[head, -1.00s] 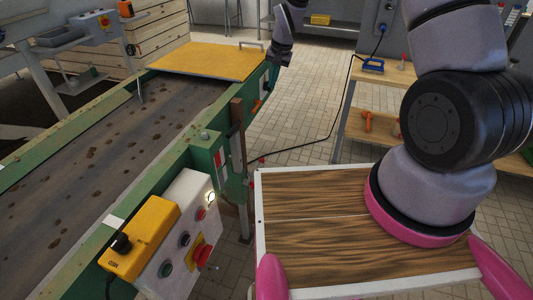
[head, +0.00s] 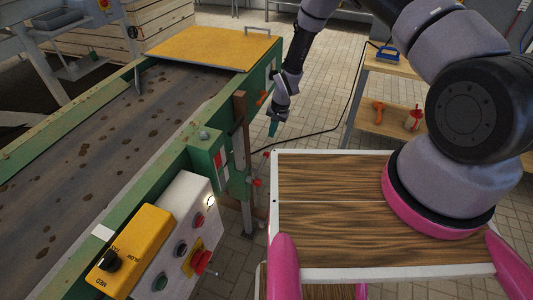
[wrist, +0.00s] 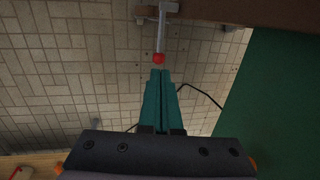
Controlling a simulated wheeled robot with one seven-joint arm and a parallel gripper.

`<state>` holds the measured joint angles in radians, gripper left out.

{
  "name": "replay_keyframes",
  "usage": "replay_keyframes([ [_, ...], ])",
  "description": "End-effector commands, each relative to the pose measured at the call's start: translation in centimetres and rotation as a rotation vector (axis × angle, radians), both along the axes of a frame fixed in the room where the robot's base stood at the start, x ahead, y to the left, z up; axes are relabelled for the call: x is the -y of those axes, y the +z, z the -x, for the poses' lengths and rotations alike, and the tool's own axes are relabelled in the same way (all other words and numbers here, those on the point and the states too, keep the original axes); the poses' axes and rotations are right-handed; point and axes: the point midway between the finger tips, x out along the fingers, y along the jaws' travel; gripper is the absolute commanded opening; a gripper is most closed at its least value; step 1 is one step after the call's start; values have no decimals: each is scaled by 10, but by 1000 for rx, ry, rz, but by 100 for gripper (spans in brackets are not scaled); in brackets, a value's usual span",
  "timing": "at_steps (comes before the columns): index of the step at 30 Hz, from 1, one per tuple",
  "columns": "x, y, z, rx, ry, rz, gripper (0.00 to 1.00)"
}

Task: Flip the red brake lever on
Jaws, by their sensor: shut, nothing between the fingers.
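The brake lever shows in the wrist view as a metal rod with a red ball end (wrist: 159,58), reaching out from a brown beam at the top. In the head view a small red knob (head: 257,183) sits by the brown post on the conveyor's side; I take it to be the same lever. My gripper (head: 272,129) hangs beside the conveyor, above and beyond the knob. In the wrist view its teal fingers (wrist: 160,76) are shut and empty, their tips just below the red ball in the picture. I cannot tell whether they touch.
The green conveyor (head: 187,157) with its dirty belt runs along the left. A control box (head: 178,225) with a yellow dial unit (head: 130,250) stands at its near end. A wooden bench (head: 390,113) stands at the back right. Tiled floor lies between.

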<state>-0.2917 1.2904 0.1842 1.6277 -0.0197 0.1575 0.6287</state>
Motion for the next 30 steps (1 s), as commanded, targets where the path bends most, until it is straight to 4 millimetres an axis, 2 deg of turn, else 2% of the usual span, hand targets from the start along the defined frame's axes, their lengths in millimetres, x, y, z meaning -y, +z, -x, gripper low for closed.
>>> replay_keyframes([
  [5,0,-2,0,0,0,1,0],
  [8,-2,-9,0,0,0,1,0],
  [11,-4,-24,0,-1,1,1,0],
  [24,-22,-112,-2,-2,0,2,0],
  [30,-26,-132,-4,1,-1,0,0],
])
